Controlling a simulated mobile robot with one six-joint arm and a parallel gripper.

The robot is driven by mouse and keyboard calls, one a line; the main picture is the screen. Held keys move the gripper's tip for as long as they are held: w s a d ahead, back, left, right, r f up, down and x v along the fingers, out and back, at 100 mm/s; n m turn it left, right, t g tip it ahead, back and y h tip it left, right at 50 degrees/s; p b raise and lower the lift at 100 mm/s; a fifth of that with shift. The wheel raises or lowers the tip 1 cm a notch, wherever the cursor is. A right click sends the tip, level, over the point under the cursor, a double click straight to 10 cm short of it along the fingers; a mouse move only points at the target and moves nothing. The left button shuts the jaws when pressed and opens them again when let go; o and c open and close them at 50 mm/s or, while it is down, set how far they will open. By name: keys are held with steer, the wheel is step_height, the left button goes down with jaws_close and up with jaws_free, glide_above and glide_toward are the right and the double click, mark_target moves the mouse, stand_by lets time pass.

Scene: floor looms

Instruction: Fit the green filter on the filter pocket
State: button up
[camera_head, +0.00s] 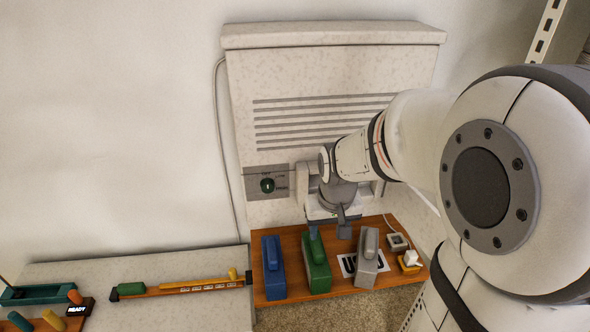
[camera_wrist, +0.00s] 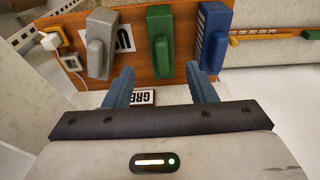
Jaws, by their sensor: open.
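The green filter (camera_head: 316,265) stands on an orange-brown board, between a blue one and a grey one. It also shows in the wrist view (camera_wrist: 160,45), beyond the gap between my fingers. My gripper (camera_head: 330,228) is open and empty, near the board's far edge and close to the green filter's top end. In the wrist view my two blue-grey fingers (camera_wrist: 161,76) are spread apart, clear of the filter. I cannot clearly make out the filter pocket; my gripper and arm cover part of the cabinet's lower front.
The blue filter (camera_head: 273,267) and grey filter (camera_head: 367,259) flank the green one closely. A pale louvred cabinet (camera_head: 290,75) rises behind the board (camera_head: 335,299). A partly hidden "GRE" label (camera_wrist: 140,97) lies between my fingers. White and yellow plugs (camera_head: 410,260) are at the board's right.

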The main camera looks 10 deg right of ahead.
glide_above(317, 243)
steer(key=s, duration=0.1)
steer(key=shift+g, duration=0.3)
step_height(317, 243, down, 9)
steer(key=f+b, duration=0.1)
steer(key=f, duration=0.1)
steer(key=f+b, duration=0.2)
steer(key=f, duration=0.1)
steer(key=w+f+b, duration=0.1)
steer(key=f, duration=0.1)
steer(key=shift+f+b, duration=0.35)
steer(key=shift+b, duration=0.05)
jaws_close()
steer(key=shift+r, duration=0.15)
step_height(317, 243, up, 11)
steer(key=p, duration=0.7)
steer(key=shift+p, duration=0.35)
